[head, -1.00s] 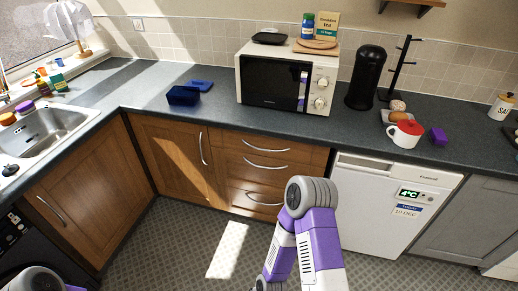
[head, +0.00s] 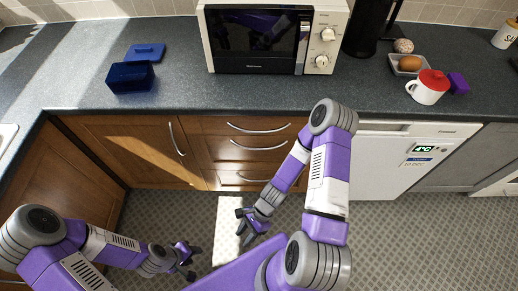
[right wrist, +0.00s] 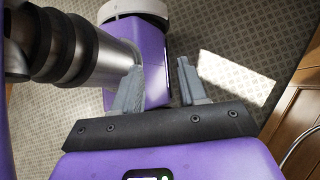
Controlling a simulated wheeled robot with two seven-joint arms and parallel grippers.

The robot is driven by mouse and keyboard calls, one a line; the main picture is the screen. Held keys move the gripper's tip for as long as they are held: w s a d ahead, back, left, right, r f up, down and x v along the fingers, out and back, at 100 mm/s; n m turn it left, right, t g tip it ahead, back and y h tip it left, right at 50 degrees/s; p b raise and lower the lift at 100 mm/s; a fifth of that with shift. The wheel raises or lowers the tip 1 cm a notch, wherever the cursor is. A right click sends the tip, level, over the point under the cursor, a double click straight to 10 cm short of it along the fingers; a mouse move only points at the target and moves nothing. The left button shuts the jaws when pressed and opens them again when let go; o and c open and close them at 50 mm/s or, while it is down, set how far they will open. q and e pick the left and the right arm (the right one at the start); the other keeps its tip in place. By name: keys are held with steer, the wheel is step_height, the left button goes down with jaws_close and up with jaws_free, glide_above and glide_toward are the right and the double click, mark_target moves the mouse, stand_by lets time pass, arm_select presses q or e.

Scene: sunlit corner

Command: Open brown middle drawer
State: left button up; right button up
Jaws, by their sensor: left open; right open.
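The brown wooden drawer stack stands under the counter in the head view, with the middle drawer (head: 220,152) between the top drawer (head: 210,125) and the bottom drawer (head: 228,178). All three look closed, each with a curved silver handle; the middle handle (head: 258,147) is in clear view. My right gripper (head: 243,226) is open and empty, low over the floor in front of the drawers and below the middle handle. Its open fingers also show in the right wrist view (right wrist: 160,88). My left gripper (head: 190,262) is open and empty, further left and nearer to me.
The floor before the drawers is clear.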

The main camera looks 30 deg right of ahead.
steer(key=w+d+r+m+t+y+b, duration=0.15)
steer(key=w+m+t, duration=0.3)
steer(key=m, duration=0.45)
steer(key=w+d+r+m+t+y, duration=0.25)
steer(key=w+m, duration=0.25)
steer(key=m, duration=0.3)
steer(key=w+d+r+m+t+h, duration=0.1)
steer(key=w+d+m+t+h, duration=0.25)
steer(key=d+m, duration=0.25)
steer(key=w+d+m+t+h+b, duration=0.1)
steer(key=w+d+m+t+h, duration=0.1)
steer(key=w+d+m+t, duration=0.3)
steer(key=w+d+r+m+t+h, duration=0.1)
steer(key=d+m+t+h, duration=0.15)
steer(key=d+m, duration=0.5)
steer(key=b+x, duration=0.2)
steer(key=x, duration=0.4)
steer(key=shift+w+a+f+n, duration=0.2)
steer(key=shift+w+f+n, duration=0.05)
steer(key=shift+f+n, duration=0.1)
jaws_close()
